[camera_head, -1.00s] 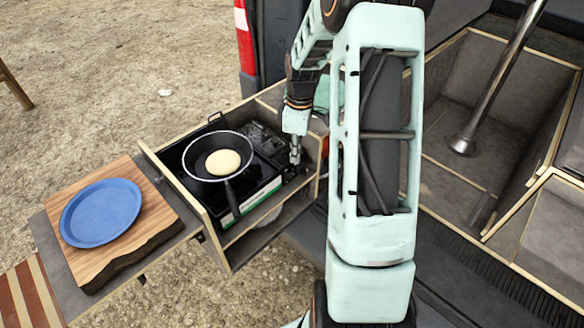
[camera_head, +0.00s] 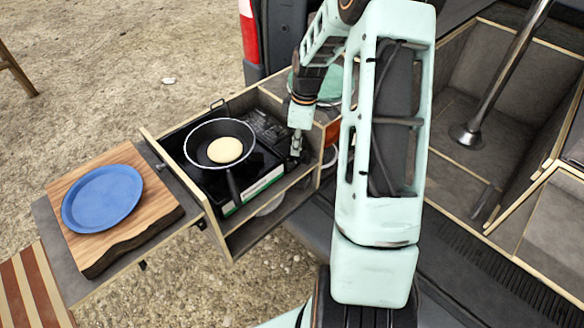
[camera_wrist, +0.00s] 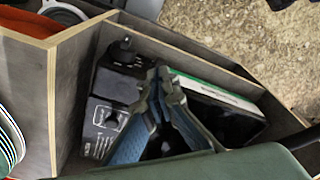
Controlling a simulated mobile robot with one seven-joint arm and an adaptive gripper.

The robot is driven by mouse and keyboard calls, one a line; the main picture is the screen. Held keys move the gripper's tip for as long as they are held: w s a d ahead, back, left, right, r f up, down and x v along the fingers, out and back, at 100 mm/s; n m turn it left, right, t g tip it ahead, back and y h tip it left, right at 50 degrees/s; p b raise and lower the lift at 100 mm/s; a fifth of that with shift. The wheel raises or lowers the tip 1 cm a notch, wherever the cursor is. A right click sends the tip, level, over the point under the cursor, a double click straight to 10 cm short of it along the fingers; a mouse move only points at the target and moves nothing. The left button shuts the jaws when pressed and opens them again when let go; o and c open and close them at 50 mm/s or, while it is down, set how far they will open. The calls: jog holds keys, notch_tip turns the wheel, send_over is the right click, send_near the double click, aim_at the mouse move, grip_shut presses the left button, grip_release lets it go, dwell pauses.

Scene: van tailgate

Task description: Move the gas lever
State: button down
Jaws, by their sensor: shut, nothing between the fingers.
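The black camping stove (camera_head: 262,165) sits in a wooden drawer box, with a frying pan (camera_head: 205,136) on it. Its control end shows in the wrist view as a dark panel (camera_wrist: 103,125) with a white label and a black knob (camera_wrist: 123,50). I cannot tell for certain which part there is the gas lever. My gripper (camera_head: 296,156) points down at the right end of the stove. In the wrist view my gripper (camera_wrist: 166,76) is shut and empty, its blue fingers just right of the panel; contact cannot be told.
A pale round pancake (camera_head: 225,150) lies in the pan. A blue plate (camera_head: 103,198) rests on a wooden board (camera_head: 160,212) at left. Wooden box walls (camera_wrist: 75,85) closely surround the stove end. A metal pole (camera_head: 500,75) stands at right in the van.

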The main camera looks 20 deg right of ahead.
aim_at(294, 164)
jog(key=shift+w+a+f+b, duration=0.1)
jog(key=shift+f+b, duration=0.55)
jog(key=shift+f, duration=0.55)
jog(key=shift+a+f+b, duration=0.1)
jog(key=shift+f+b, duration=0.5)
jog(key=shift+f, duration=0.55)
notch_tip(294, 164, down, 3)
jog(key=shift+f+b, duration=0.1)
jog(key=shift+b, duration=1.05)
jog(key=shift+r+p, duration=0.35)
jog(key=shift+r, duration=0.05)
jog(key=shift+d+r, duration=0.15)
jog(key=shift+d, duration=0.05)
jog(key=shift+s+d+r+p, duration=0.25)
jog(key=shift+s+d, duration=0.15)
jog(key=shift+d, duration=0.15)
jog(key=shift+s+d+r+p, duration=0.2)
jog(key=shift+s+d, duration=0.2)
jog(key=shift+d, duration=0.15)
notch_tip(294, 164, up, 12)
jog(key=d, duration=0.1)
jog(key=shift+s, duration=0.3)
